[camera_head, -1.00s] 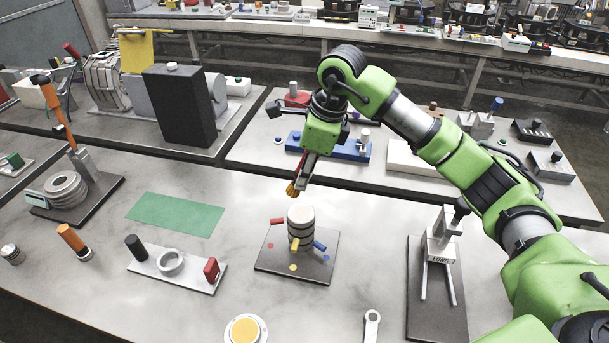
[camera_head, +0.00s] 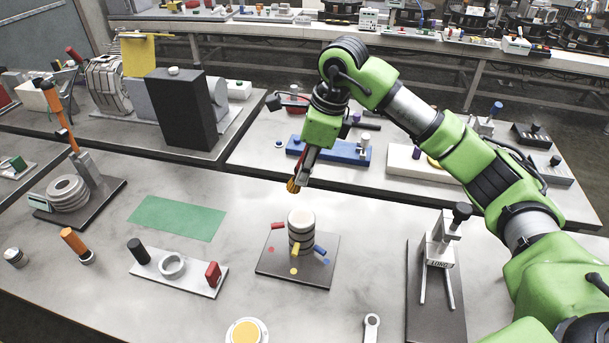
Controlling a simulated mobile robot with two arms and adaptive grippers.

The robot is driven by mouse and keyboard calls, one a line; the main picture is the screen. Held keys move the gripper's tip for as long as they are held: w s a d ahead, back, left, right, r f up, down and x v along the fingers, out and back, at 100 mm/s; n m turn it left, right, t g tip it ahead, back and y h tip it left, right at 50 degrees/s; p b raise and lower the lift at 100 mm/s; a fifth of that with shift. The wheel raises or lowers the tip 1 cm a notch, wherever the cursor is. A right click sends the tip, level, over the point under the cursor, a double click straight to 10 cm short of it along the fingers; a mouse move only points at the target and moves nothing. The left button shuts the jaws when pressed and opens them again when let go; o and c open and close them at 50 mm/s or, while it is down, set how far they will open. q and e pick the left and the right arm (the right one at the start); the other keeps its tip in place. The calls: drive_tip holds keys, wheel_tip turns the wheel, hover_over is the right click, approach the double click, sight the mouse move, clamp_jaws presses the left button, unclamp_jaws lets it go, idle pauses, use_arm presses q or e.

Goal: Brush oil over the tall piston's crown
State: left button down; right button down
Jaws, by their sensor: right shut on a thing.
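The tall piston (camera_head: 301,232) stands upright on a dark square base plate (camera_head: 290,270), its pale crown facing up. Red, blue and yellow pegs stick out around it. My right gripper (camera_head: 305,160) is shut on a brush (camera_head: 294,186), whose yellow-brown bristles point down. The bristles hang a little above and behind the crown, apparently apart from it. A round white dish with a yellow-orange filling (camera_head: 246,332), possibly the oil, sits at the front edge of the view. My left gripper is not in view.
A fixture marked LONG (camera_head: 440,250) stands on a dark plate at right. A grey plate with a ring (camera_head: 172,267) and a green mat (camera_head: 177,218) lie to the left. A wrench (camera_head: 371,327) lies in front. Bare table surrounds the piston's plate.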

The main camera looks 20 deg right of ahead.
idle(0.4)
drive_tip(key=shift+b+x, duration=0.85)
drive_tip(key=shift+x, duration=0.2)
drive_tip(key=shift+s+r, duration=0.1)
